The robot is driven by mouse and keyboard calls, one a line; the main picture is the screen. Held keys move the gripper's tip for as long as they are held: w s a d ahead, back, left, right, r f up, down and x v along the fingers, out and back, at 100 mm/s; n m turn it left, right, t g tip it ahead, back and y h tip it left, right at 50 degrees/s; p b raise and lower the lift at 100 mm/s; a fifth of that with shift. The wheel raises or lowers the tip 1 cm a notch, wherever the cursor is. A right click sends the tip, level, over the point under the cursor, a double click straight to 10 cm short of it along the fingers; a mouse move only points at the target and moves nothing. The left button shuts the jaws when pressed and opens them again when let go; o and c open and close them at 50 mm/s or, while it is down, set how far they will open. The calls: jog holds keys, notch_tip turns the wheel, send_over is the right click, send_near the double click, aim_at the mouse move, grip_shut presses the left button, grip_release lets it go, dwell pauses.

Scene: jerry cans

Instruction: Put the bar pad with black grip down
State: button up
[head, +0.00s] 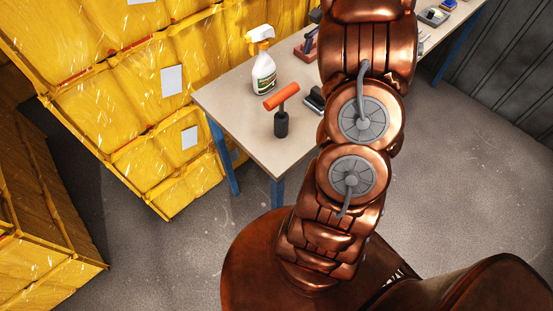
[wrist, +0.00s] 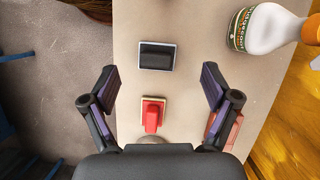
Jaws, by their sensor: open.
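A pad with a black grip on a pale base (wrist: 157,56) lies flat on the table in the wrist view, just beyond my fingertips. In the head view the same pad (head: 314,99) shows beside my arm, partly covered by it. My gripper (wrist: 159,80) is open and empty above the table, its two fingers wide apart. The pad is apart from both fingers. In the head view my gripper is hidden behind my arm.
A red-gripped pad (wrist: 152,113) lies between my fingers, lower in the wrist view. A reddish block (wrist: 227,130) is partly behind the right finger. Yellow crates (head: 120,80) are left.

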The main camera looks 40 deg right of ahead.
jog(key=a+r+n, duration=0.1)
jog(key=a, duration=0.3)
jog(key=s+a+r+n, duration=0.1)
jog(key=a, duration=0.2)
jog(key=a+r+n+h, duration=0.1)
jog(key=a, duration=0.3)
jog(key=shift+s+a+r+g, duration=0.3)
jog(key=shift+a+r+g, duration=0.05)
jog(key=shift+g, duration=0.05)
jog(key=s+a+f+n+h, duration=0.1)
jog(key=s+a+n+h, duration=0.1)
jog(key=s+a+n, duration=1)
jog(key=s+a, duration=0.6)
jog(key=a, duration=0.2)
jog(key=shift+s+f+n+h, duration=0.3)
jog(key=shift+f+h, duration=0.1)
jog(key=shift+o, duration=0.4)
jog(key=shift+a, duration=0.1)
